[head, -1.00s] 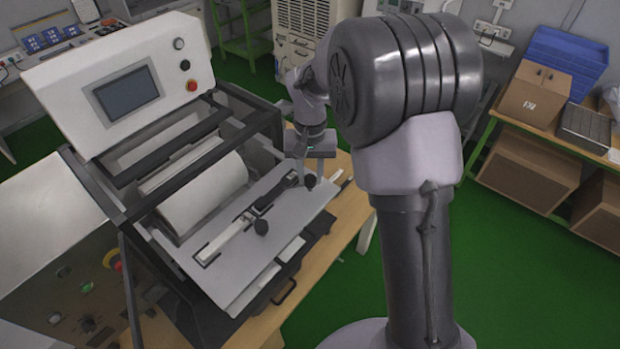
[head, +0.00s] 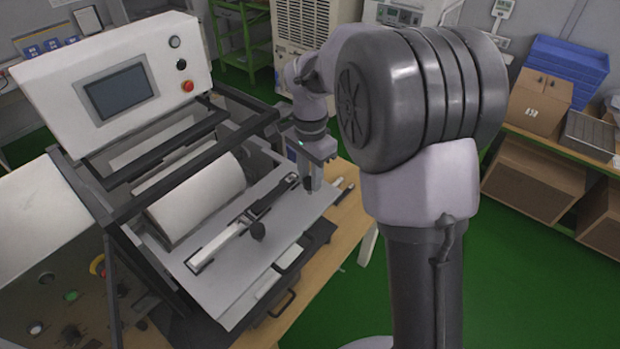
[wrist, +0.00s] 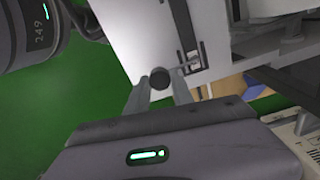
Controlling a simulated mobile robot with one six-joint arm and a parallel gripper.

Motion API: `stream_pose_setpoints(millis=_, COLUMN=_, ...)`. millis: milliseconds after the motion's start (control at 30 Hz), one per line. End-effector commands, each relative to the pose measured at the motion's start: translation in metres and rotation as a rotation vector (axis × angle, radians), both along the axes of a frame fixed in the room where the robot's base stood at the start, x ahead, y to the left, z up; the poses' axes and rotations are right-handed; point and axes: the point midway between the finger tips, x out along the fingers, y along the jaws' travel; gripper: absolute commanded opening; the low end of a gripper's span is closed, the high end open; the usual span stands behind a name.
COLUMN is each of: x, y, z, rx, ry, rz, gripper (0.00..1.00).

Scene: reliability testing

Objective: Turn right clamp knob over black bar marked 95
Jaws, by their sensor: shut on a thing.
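The right clamp knob (head: 308,185) is dark and round, at the right end of the machine's pale plate. It also shows in the wrist view (wrist: 159,78), between my two fingers. My gripper (head: 307,178) points down at it and is shut on this knob. The black bar (head: 268,199) runs along the plate beside the knob; the wrist view shows part of it (wrist: 183,25). Its marking is too small to read. A second dark knob (head: 258,231) stands free by the white bar (head: 217,245) farther left.
A white roller (head: 196,196) and dark frame rails (head: 190,160) lie behind the plate. The control panel (head: 118,88) stands at the upper left. A wooden table (head: 345,228) carries the machine. Green floor is open to its right.

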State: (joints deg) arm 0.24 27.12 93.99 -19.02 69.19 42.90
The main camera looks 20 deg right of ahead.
Motion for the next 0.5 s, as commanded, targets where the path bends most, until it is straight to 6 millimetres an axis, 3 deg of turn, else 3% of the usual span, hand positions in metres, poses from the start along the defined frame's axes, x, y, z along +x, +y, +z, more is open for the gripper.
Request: stream_pose_setpoints(millis=500, x=0.0005, y=-0.0003, z=0.0010, rx=-0.001, ry=-0.003, rz=-0.097, gripper=0.00)
